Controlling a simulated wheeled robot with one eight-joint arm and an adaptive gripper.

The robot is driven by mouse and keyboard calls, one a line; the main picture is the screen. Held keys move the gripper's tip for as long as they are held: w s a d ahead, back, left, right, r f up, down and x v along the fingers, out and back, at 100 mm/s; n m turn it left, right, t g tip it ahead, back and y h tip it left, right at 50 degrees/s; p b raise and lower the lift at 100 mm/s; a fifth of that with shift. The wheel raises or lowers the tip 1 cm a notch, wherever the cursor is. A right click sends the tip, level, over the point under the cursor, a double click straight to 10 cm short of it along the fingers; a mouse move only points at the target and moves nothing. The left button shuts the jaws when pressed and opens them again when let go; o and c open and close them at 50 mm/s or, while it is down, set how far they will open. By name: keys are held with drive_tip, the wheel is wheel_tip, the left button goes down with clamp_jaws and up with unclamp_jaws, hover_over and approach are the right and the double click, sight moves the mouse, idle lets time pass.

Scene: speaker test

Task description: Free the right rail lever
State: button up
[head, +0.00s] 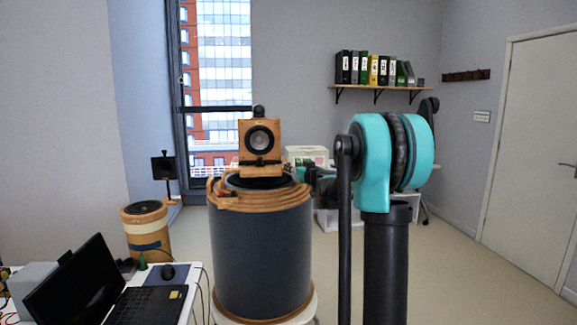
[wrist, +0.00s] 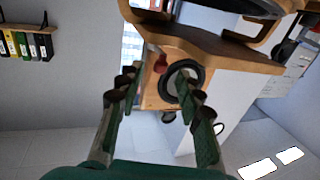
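A wooden speaker box (head: 260,138) with a round driver stands on a wooden-topped, dark grey drum (head: 258,255) in the head view. A black rail or bracket (head: 260,163) runs under the speaker. The wrist view is upside down and shows the speaker (wrist: 158,92) beyond the fingertips. A small red part (wrist: 165,70) shows at the speaker's base and may be the right rail lever; I cannot be sure. My gripper (wrist: 157,88) is open, with nothing visibly held; its contact with the red part cannot be told. In the head view my gripper (head: 318,178) is partly hidden beside the drum top's right edge.
A white table (head: 188,283) with a laptop (head: 85,283) is at lower left. A smaller wooden drum (head: 146,235) stands behind it. A white box (head: 306,155) is behind my gripper. A shelf of binders (head: 376,68) hangs on the back wall. Floor is open at right.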

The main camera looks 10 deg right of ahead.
drive_tip(key=shift+x, duration=2.3)
clamp_jaws()
